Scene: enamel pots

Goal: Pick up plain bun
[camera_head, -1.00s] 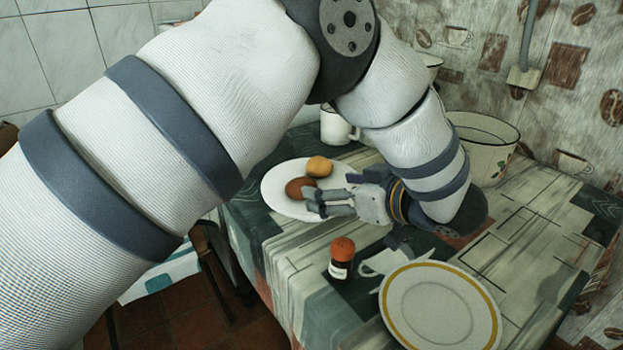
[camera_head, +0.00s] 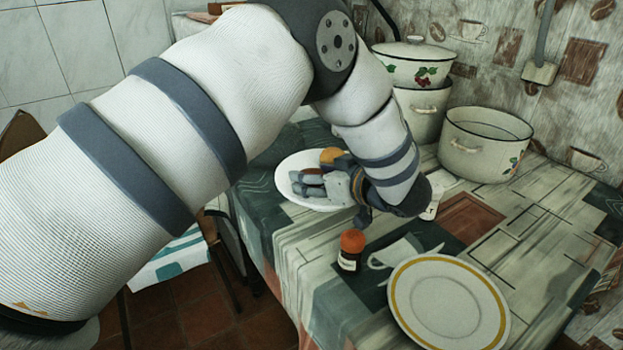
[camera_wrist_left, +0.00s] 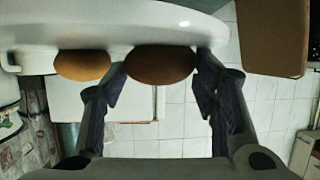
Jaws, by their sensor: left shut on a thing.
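The plain brown bun (camera_wrist_left: 162,66) sits between the two fingers of my left gripper (camera_wrist_left: 160,85) in the left wrist view, at the white plate (camera_wrist_left: 130,22). In the head view my left gripper (camera_head: 308,183) is over the plate (camera_head: 290,166), shut on this bun, and its fingers largely hide it. A golden bun (camera_head: 331,155) lies on the same plate, just beyond the gripper. It also shows in the left wrist view (camera_wrist_left: 83,66), beside the brown bun and outside the fingers. My right gripper is not in view.
A small bottle with an orange cap (camera_head: 351,250) and a yellow-rimmed plate (camera_head: 448,302) stand nearer on the patterned tablecloth. Enamel pots (camera_head: 485,146) stand at the back, one with a lid (camera_head: 412,50). The cloth right of the plates is mostly clear.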

